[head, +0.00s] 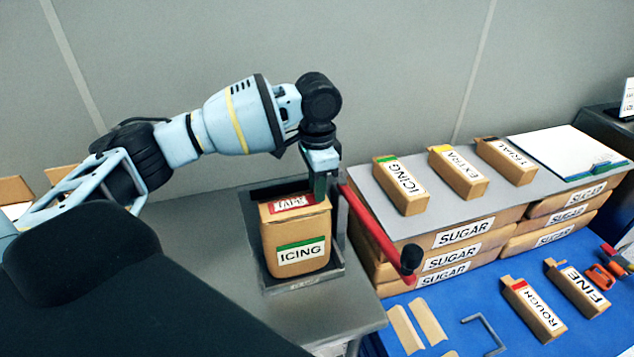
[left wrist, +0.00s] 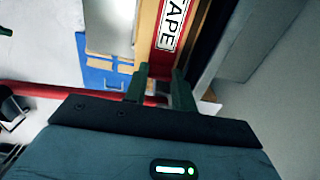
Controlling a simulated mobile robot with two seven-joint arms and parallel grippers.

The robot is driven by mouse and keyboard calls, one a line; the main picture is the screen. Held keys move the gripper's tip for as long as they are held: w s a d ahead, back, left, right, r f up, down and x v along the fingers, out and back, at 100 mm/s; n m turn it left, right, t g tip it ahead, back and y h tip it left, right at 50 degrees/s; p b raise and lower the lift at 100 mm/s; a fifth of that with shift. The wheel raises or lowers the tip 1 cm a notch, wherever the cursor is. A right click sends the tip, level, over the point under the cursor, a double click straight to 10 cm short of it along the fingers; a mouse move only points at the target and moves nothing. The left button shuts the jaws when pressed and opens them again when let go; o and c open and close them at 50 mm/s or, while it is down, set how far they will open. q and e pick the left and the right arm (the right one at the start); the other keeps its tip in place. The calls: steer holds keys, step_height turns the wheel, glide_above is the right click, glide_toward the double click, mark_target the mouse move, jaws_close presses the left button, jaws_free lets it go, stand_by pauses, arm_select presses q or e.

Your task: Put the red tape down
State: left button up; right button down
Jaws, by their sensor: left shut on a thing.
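The red tape (head: 293,204) is a red piece with a white "TAPE" label at the top of the cardboard ICING box (head: 286,232). I cannot tell if it rests on the box or is just above it. My left gripper (head: 320,195) points down at the box's right rear edge and is shut on the red tape. In the left wrist view, the red tape (left wrist: 165,55) runs up from between the fingers of my left gripper (left wrist: 158,85). My right gripper is not in view.
The ICING box stands in a dark frame (head: 305,282) on a grey table (head: 215,262). A red bar (head: 375,228) with a black end slants down just right of it. Sugar packs (head: 450,258) and small boxes stand right. The grey table is clear left of the frame.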

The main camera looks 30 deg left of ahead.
arm_select(q)
steer(key=o, duration=0.9)
steer(key=shift+o, duration=0.2)
steer(key=shift+r, duration=0.1)
step_height(320, 180, up, 12)
